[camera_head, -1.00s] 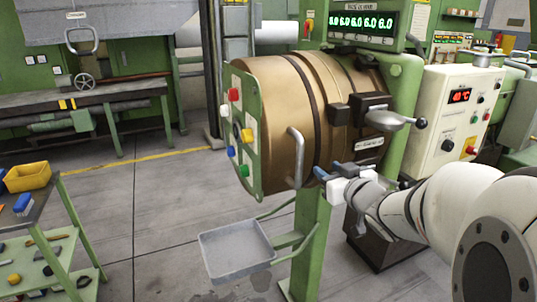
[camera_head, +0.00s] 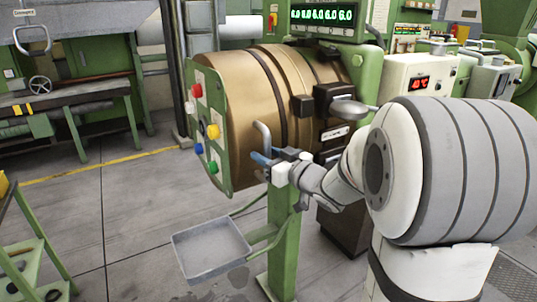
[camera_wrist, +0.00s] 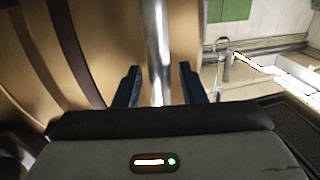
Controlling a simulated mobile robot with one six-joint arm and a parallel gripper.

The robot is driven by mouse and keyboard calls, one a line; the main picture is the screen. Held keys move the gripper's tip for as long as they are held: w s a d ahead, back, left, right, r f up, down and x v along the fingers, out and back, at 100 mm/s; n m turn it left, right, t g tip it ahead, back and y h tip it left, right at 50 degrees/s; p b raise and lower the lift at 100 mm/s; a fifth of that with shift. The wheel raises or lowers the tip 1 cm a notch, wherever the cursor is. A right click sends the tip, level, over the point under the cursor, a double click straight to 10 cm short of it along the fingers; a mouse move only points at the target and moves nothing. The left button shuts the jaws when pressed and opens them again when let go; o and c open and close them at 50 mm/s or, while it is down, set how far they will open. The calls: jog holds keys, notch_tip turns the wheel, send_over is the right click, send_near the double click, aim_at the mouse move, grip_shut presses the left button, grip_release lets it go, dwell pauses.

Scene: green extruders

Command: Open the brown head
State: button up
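The brown head (camera_head: 245,98) is a large bronze-coloured drum with a green front plate (camera_head: 205,135) carrying coloured knobs. It appears closed against the dark ring behind it. A grey bar handle (camera_head: 263,134) stands on its near side. My gripper (camera_head: 262,157) is at the handle's lower end with blue fingers apart. In the wrist view the metal handle (camera_wrist: 155,40) runs between the two open fingers (camera_wrist: 160,80), with gaps visible beside it. The brown surface (camera_wrist: 112,35) lies just beyond. A black latch block with a silver lever (camera_head: 352,108) sits behind the head.
A grey tray (camera_head: 212,250) hangs below the head on a green post (camera_head: 284,235). A white control box (camera_head: 418,72) stands at right behind my arm. A green shelf cart (camera_head: 35,245) is at lower left. The floor left of the head is clear.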

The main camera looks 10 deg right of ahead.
jog(key=shift+c, duration=0.3)
grip_shut()
